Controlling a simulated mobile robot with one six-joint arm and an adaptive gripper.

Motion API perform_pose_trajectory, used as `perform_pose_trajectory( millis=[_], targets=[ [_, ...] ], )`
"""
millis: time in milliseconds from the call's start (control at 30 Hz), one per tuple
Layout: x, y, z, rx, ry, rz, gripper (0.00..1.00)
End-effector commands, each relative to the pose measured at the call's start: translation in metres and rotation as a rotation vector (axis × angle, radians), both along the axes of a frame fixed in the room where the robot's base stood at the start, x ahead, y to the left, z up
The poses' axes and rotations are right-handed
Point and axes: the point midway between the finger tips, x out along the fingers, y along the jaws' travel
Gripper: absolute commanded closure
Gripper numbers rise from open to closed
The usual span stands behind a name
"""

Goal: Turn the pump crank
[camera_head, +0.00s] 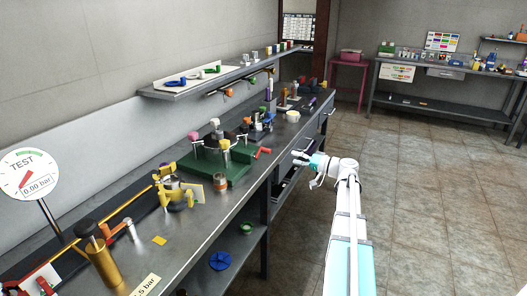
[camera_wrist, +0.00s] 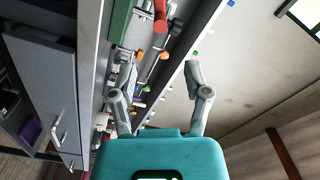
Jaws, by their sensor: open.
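A green-based pump unit (camera_head: 218,163) stands on the grey workbench, with pink, yellow and orange knobs on top. A red handle (camera_head: 263,152), which looks like its crank, sticks out at its right side towards the bench's front edge. In the wrist view the green body (camera_wrist: 121,22) and a red handle (camera_wrist: 160,16) show at the top, beyond the fingers. My gripper (camera_head: 300,157) is to the right of the red handle, near the bench edge and apart from it. Its fingers (camera_wrist: 154,82) are spread, with nothing held between them.
A brass cylinder (camera_head: 103,262) with a black handle and a test gauge (camera_head: 27,175) reading 0.00 bar are at the near left. A yellow clamp-like fixture (camera_head: 172,190) and a can (camera_head: 220,181) stand before the green unit. A shelf (camera_head: 215,80) hangs above. The floor at right is clear.

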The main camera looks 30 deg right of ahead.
Motion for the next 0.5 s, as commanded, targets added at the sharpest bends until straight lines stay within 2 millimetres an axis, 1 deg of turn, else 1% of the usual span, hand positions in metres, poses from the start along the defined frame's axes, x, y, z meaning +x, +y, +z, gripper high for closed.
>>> perform_pose_trajectory(
  millis=[100,200,500],
  targets=[
    [-0.0003,-0.0002,0.0,-0.08,-0.062,0.0,0.38],
    [-0.0005,-0.0004,0.0,-0.121,-0.094,0.0,0.38],
    [-0.0006,-0.0004,0.0,-0.14,-0.109,0.0,0.38]
  ],
)
